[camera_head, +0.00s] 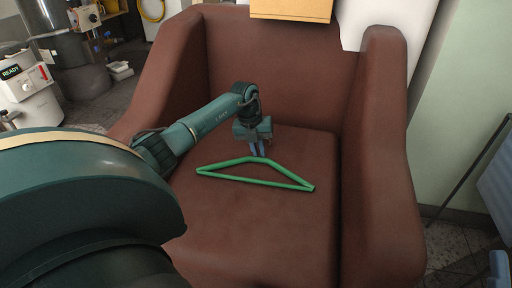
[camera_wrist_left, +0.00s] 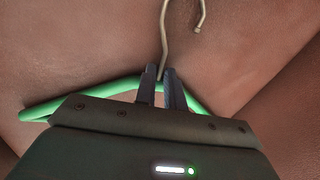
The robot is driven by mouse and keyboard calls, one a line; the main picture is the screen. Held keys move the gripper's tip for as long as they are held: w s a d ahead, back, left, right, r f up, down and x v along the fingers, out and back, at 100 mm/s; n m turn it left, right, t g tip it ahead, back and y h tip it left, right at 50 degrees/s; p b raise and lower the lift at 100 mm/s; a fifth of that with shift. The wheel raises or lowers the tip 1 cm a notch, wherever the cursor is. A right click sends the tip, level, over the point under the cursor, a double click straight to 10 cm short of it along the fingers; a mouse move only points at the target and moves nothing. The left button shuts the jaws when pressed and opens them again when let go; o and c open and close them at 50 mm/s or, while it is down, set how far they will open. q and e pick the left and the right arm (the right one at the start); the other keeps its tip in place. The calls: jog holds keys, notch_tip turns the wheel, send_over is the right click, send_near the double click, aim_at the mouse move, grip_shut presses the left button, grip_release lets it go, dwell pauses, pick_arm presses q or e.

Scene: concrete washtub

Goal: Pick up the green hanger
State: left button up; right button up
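The green hanger (camera_head: 262,181) lies flat on the seat of a red-brown armchair. Its green bar (camera_wrist_left: 110,88) and metal hook (camera_wrist_left: 166,40) show in the left wrist view. My left gripper (camera_head: 259,149) is at the hanger's top, pointing down. In the wrist view, its fingers (camera_wrist_left: 161,74) are close together, with the hook's metal neck between their tips and hardly any gap. They look shut on the hanger. The fingers and gripper body hide part of the green frame. A small blue part (camera_head: 500,264) at the lower right edge may be my right gripper; its state is unclear.
The armchair (camera_head: 385,150) has high arms on both sides of the seat and a tall back. An orange-yellow box or board (camera_head: 291,10) is at the top of the back. A white machine (camera_head: 27,90) stands at the far left. The front of the seat is clear.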

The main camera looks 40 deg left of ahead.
jog(key=shift+r, duration=0.15)
pick_arm(q)
grip_shut()
